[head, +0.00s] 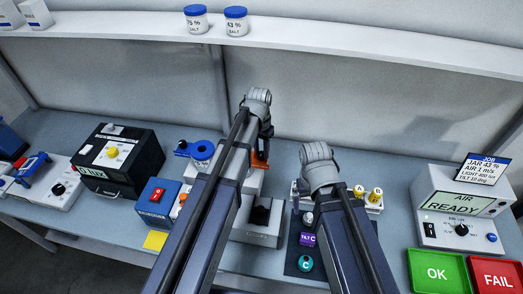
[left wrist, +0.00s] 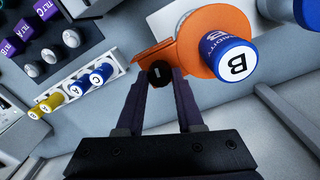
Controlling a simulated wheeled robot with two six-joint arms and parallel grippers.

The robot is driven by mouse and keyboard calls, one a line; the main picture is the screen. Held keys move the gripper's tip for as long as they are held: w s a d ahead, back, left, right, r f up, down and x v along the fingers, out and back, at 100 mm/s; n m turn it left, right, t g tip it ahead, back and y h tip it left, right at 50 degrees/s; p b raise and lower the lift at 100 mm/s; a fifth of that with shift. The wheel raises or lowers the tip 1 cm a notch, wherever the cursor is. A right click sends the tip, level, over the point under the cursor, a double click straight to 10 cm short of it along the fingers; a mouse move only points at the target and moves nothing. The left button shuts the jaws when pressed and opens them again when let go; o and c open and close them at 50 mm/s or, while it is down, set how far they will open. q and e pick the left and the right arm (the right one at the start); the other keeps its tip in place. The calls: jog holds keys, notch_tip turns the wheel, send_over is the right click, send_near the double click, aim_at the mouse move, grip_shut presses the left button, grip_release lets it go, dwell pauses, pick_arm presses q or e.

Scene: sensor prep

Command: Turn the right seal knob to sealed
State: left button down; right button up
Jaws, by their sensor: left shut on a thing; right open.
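In the left wrist view the right seal knob (left wrist: 160,74) is a small black knob with a pale mark, next to an orange bracket and disc (left wrist: 205,40). My left gripper (left wrist: 161,82) has one finger on each side of this knob and is shut on it. A blue cylinder marked B (left wrist: 230,60) lies against the orange disc.
A blue disc fixture (head: 202,150) stands left of my left arm. A rack with yellow-topped sensors (head: 375,196) and a dark mat (head: 292,262) lie near my right arm. The AIR READY box (head: 450,216), green OK tray (head: 412,268) and red FAIL tray (head: 472,270) are at right.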

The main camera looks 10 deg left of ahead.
aim_at(260, 154)
pick_arm(q)
jog(key=n, duration=0.5)
jog(key=shift+n, duration=0.3)
jog(key=n, duration=0.5)
jog(key=shift+n, duration=0.4)
jog(key=c, duration=0.5)
grip_release()
jog(key=shift+c, duration=0.2)
jog(key=r+p, duration=0.8)
jog(key=shift+s+a, duration=0.15)
jog(key=shift+a, duration=0.05)
jog(key=shift+f, duration=0.1)
